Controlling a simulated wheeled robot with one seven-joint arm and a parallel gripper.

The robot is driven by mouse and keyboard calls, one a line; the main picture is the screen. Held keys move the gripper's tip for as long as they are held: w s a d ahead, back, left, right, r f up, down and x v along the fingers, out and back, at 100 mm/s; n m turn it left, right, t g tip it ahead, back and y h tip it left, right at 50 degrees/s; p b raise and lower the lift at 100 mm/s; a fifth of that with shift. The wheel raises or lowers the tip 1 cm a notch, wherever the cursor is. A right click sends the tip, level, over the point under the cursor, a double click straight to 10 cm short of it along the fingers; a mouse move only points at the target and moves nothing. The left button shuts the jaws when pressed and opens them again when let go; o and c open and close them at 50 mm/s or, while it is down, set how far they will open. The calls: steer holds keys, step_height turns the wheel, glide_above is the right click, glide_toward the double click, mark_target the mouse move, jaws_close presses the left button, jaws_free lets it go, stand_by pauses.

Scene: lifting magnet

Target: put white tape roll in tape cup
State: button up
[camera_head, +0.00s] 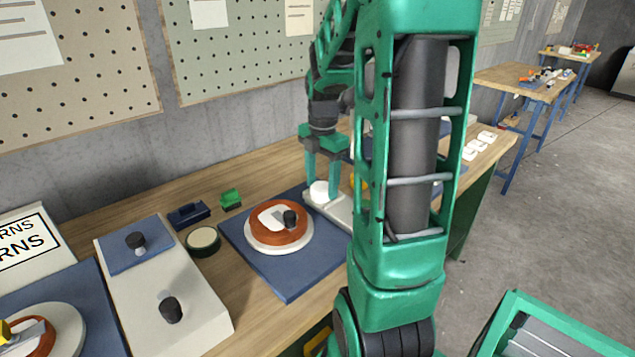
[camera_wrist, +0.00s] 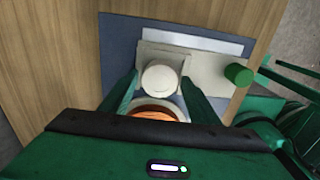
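A white round piece, which looks like the white tape roll (camera_head: 319,192), sits on a pale block beyond the copper coil. It also shows in the wrist view (camera_wrist: 160,78). My gripper (camera_head: 322,183) points down over it, one finger on each side. In the wrist view my gripper (camera_wrist: 160,80) shows narrow gaps between its fingertips and the white piece, so it looks open around it. A dark-rimmed round holder with a pale top (camera_head: 203,241) stands on the bench left of the coil. I cannot tell whether it is the tape cup.
The orange coil on a white disc (camera_head: 265,244) lies on a blue mat (camera_head: 290,285). Left are a grey box with black knobs (camera_head: 185,305), a dark blue block (camera_head: 188,214) and a green block (camera_head: 230,198). A green cylinder (camera_wrist: 238,74) stands right of the pale block.

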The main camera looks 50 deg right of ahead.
mark_target(321, 186)
steer(key=shift+r, duration=0.1)
step_height(321, 186, up, 11)
steer(key=s+a+f+m, duration=0.4)
steer(key=s+a+m, duration=0.2)
steer(key=s+m, duration=0.3)
steer(key=s+a+f+m, duration=0.4)
steer(key=s+m, duration=0.4)
steer(key=m, duration=0.6)
steer(key=shift+s+a+f+m, duration=0.3)
steer(key=shift+s+a+m, duration=0.1)
steer(key=shift+a, duration=0.45)
steer(key=shift+w+d+f, duration=0.1)
steer(key=shift+w+f, duration=0.25)
steer(key=shift+w, duration=0.4)
steer(key=shift+s+r, duration=0.1)
